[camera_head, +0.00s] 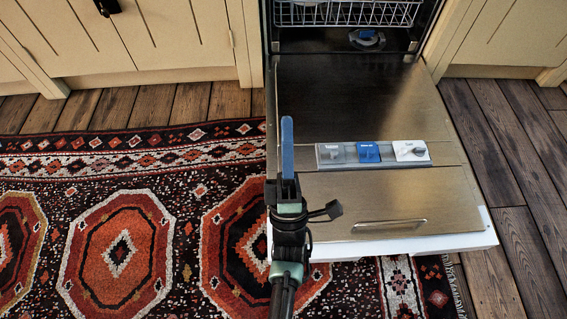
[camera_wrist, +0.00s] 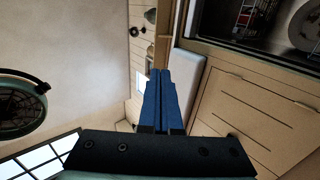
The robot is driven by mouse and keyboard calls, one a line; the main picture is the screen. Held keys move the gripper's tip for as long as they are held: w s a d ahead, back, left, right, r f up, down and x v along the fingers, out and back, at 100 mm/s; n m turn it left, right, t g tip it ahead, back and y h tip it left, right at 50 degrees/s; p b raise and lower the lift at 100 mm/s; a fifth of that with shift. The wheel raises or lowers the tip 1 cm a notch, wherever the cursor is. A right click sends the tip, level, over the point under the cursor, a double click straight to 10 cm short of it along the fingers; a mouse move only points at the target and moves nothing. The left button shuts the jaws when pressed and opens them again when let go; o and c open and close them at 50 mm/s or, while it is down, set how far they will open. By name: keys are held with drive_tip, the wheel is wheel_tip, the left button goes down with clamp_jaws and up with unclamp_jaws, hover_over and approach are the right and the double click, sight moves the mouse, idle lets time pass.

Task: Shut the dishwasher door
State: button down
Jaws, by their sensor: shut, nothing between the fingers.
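The dishwasher door (camera_head: 385,200) is folded down open, its steel inner side facing up and its white edge toward me. A detergent dispenser panel (camera_head: 372,153) crosses it. The dishwasher interior (camera_head: 340,42) is open behind it, with a white rack (camera_head: 347,13) inside. My gripper (camera_head: 287,135) is over the left edge of the door, its blue fingers pointing away from me. In the wrist view, its blue fingers (camera_wrist: 163,90) are together and hold nothing. I cannot tell whether the gripper touches the door.
Cream cabinets (camera_head: 165,35) stand on both sides of the dishwasher. A red and black patterned rug (camera_head: 120,245) covers the floor to the left and under the door's front. Bare wood floor (camera_head: 510,170) lies free to the right.

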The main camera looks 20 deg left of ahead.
wheel_tip(320, 180, down, 8)
drive_tip(key=b, duration=0.1)
idle(0.4)
